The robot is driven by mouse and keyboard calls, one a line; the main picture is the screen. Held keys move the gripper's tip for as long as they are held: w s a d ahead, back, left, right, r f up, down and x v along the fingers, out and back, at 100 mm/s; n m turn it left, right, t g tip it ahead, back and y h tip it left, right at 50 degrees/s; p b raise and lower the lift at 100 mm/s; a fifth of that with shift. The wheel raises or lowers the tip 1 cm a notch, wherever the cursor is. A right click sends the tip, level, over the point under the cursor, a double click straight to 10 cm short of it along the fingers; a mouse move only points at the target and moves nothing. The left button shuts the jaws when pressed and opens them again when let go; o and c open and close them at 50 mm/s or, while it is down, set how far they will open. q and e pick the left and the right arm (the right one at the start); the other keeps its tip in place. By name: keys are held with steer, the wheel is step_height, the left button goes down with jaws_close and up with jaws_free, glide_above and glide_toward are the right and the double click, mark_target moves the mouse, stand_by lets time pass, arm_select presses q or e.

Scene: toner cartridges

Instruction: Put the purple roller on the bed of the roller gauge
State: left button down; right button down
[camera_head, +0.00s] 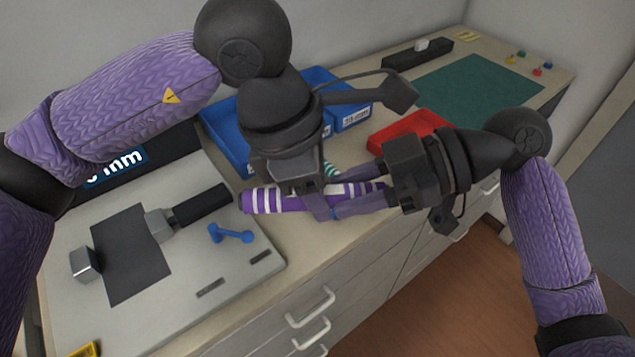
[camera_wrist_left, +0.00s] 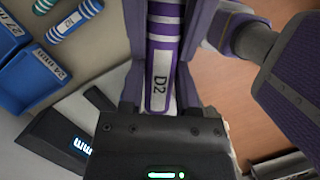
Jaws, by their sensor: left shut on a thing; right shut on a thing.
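The purple roller (camera_head: 277,201) has white bands and is held level in the air near the counter's front edge. My left gripper (camera_head: 313,195) is shut on it around the middle. My right gripper (camera_head: 345,193) is also shut on it, toward its right end. In the left wrist view the roller (camera_wrist_left: 163,45) runs between the left fingers with a "D2" label showing. The roller gauge (camera_head: 200,272) is a grey plate with a dark rectangular bed (camera_head: 130,255), to the left of the roller. No roller lies on the bed.
The gauge has metal blocks, a black cylinder (camera_head: 203,204), a blue lever (camera_head: 230,234) and a display (camera_head: 120,165) behind. Blue bins (camera_head: 222,135), a red bin (camera_head: 405,128) and a green mat (camera_head: 478,90) stand farther right. Other rollers (camera_wrist_left: 75,18) lie near the bins.

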steer(key=shift+c, duration=1.4)
jaws_free()
steer(key=shift+s, duration=0.1)
